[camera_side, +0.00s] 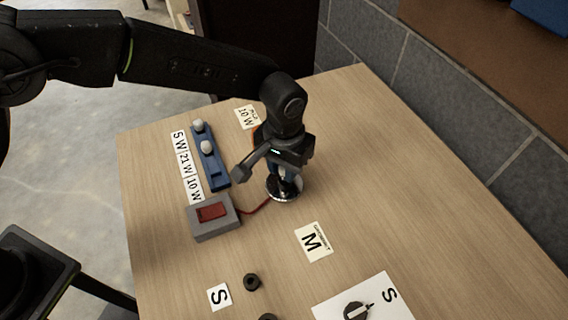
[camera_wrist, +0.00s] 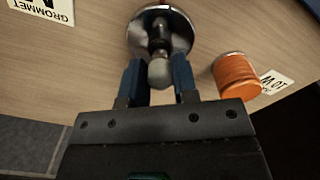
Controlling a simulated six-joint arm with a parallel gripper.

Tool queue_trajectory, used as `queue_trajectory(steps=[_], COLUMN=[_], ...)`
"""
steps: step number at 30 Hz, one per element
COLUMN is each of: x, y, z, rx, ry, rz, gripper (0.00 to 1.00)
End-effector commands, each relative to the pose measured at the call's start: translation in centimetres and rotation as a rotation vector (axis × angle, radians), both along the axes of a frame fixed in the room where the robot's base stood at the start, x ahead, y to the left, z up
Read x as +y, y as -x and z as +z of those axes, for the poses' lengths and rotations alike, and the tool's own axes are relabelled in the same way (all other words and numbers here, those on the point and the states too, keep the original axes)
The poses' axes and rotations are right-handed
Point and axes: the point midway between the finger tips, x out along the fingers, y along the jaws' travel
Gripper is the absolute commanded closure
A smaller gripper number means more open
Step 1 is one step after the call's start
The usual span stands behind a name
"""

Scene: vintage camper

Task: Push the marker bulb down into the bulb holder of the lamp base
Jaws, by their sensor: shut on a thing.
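The lamp base (camera_side: 285,194) is a round, shiny metal disc on the table below my gripper (camera_side: 287,172). In the wrist view the disc (camera_wrist: 183,36) carries a dark holder (camera_wrist: 159,33) at its middle. The marker bulb (camera_wrist: 160,73), a pale rounded bulb, lies between my two blue fingers, and my gripper (camera_wrist: 159,78) is shut on it. The bulb lines up with the holder in the wrist view. How deep it sits is hidden. In the side view my gripper covers most of the bulb and the holder.
A blue rack (camera_side: 212,160) with two white bulbs (camera_side: 206,147) stands left of the lamp base. A grey box with a red switch (camera_side: 211,212) has a red wire running toward the base. An orange cylinder (camera_wrist: 236,75) stands beside my gripper. The table's right side is clear.

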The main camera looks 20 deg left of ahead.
Motion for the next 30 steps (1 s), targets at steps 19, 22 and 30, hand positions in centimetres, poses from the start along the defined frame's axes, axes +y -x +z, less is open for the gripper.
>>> queue_trajectory(steps=[19,22,30], x=[0.0,0.0,0.0], y=[0.0,0.0,0.0], z=[-0.6,-0.7,-1.0], rx=[0.0,0.0,0.001], ry=[0.0,0.0,0.0], rz=[0.0,0.0,0.0], gripper=[0.95,0.95,0.95])
